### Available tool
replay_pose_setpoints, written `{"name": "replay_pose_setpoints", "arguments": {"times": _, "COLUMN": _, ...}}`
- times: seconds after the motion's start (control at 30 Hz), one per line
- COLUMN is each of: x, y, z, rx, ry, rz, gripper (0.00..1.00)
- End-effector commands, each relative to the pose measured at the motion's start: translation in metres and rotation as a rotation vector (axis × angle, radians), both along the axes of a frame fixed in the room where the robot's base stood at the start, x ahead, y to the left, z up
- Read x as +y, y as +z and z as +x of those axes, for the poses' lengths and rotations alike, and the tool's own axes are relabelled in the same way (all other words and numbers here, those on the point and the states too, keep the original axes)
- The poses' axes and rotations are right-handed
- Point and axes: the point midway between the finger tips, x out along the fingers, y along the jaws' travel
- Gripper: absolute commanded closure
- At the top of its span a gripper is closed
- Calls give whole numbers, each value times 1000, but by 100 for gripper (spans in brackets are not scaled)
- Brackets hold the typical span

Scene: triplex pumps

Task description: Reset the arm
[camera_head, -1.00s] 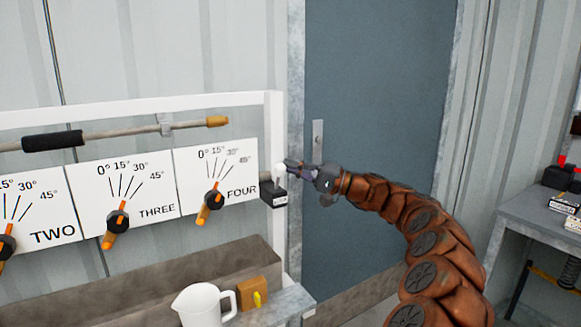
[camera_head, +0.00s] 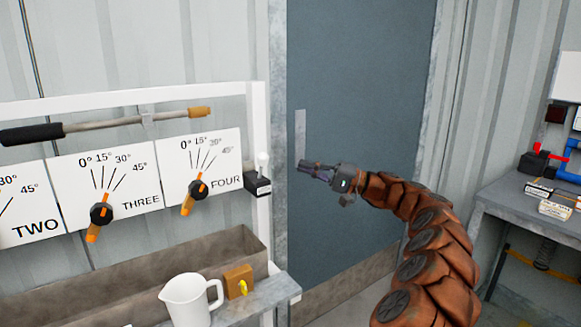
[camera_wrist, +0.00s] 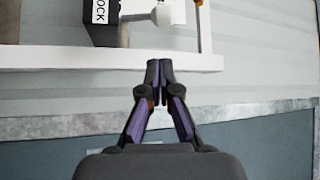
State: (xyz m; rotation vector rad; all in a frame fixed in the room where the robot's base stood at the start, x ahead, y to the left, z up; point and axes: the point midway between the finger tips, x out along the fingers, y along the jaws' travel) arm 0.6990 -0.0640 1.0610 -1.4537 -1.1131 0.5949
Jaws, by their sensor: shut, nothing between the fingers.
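My gripper (camera_head: 306,167) is shut and empty at the end of my brown segmented arm, in front of the blue-grey door (camera_head: 350,90). In the head view it is to the right of the black switch box (camera_head: 258,184) with a white-tipped lever (camera_head: 263,160), apart from it. In the wrist view the shut fingertips (camera_wrist: 159,66) point up at the white frame rail (camera_wrist: 120,58). The black box (camera_wrist: 98,32) and its white lever knob (camera_wrist: 162,16) show beyond them.
Dial panels with orange handles (camera_head: 195,193) hang at left. A white pitcher (camera_head: 190,300) and an orange block with a yellow knob (camera_head: 239,281) stand on the ledge below. A grey table (camera_head: 510,204) with small boxes (camera_head: 556,210) is at right. Space before the door is open.

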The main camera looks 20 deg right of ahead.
Motion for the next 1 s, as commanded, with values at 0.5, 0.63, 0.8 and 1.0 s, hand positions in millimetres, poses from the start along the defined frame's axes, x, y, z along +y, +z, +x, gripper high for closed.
{"name": "replay_pose_setpoints", "arguments": {"times": 0.5, "x": 135, "y": 20, "z": -70, "rx": 126, "ry": 284, "rz": -140, "gripper": 100}}
{"name": "replay_pose_setpoints", "arguments": {"times": 0.63, "x": 180, "y": 16, "z": -114, "rx": 177, "ry": 382, "rz": -246, "gripper": 100}}
{"name": "replay_pose_setpoints", "arguments": {"times": 0.8, "x": 224, "y": -4, "z": -176, "rx": 243, "ry": 479, "rz": -418, "gripper": 100}}
{"name": "replay_pose_setpoints", "arguments": {"times": 1.0, "x": 248, "y": -44, "z": -252, "rx": 325, "ry": 555, "rz": -650, "gripper": 100}}
